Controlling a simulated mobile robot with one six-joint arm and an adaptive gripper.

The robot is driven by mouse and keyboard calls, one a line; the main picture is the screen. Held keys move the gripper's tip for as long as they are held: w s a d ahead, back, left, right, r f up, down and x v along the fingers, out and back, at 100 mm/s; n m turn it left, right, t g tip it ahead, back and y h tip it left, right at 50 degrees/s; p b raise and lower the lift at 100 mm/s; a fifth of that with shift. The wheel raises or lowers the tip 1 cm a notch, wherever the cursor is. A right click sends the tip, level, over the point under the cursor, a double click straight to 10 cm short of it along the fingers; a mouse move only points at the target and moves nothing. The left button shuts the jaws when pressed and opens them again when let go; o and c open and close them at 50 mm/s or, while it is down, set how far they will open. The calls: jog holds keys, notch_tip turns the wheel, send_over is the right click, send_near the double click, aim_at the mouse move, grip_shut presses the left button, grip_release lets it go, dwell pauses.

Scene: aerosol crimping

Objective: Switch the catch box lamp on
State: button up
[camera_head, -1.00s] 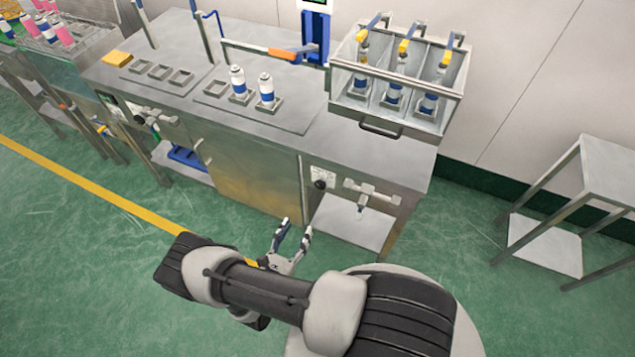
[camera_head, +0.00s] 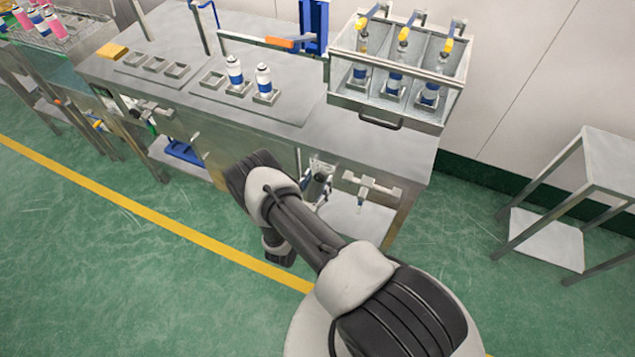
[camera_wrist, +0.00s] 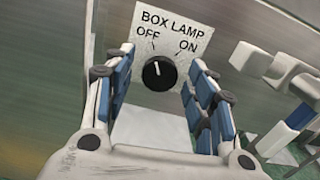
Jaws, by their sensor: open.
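The box lamp switch is a black round knob (camera_wrist: 159,73) on a pale plate (camera_wrist: 185,22) marked BOX LAMP, OFF and ON. Its white pointer line faces up towards the OFF mark. My gripper (camera_wrist: 162,68) is open in the wrist view, with one blue-padded finger on each side of the knob and gaps between. In the head view my gripper (camera_head: 318,186) is at the bench front and hides the knob. The catch box (camera_head: 440,118), with clear walls and three compartments, stands on the bench; whether its lamp is lit I cannot tell.
A valve-like fitting (camera_head: 370,186) juts from the bench front, right of my gripper; it shows in the wrist view (camera_wrist: 275,70). The metal bench (camera_head: 330,130) carries white-and-blue cans (camera_head: 264,80). A metal stand (camera_head: 540,245) is at the right, with clear green floor between.

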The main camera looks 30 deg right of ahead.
jog(key=shift+w+d, duration=0.15)
jog(key=shift+d, duration=0.05)
jog(key=shift+c, duration=0.5)
jog(key=c, duration=1)
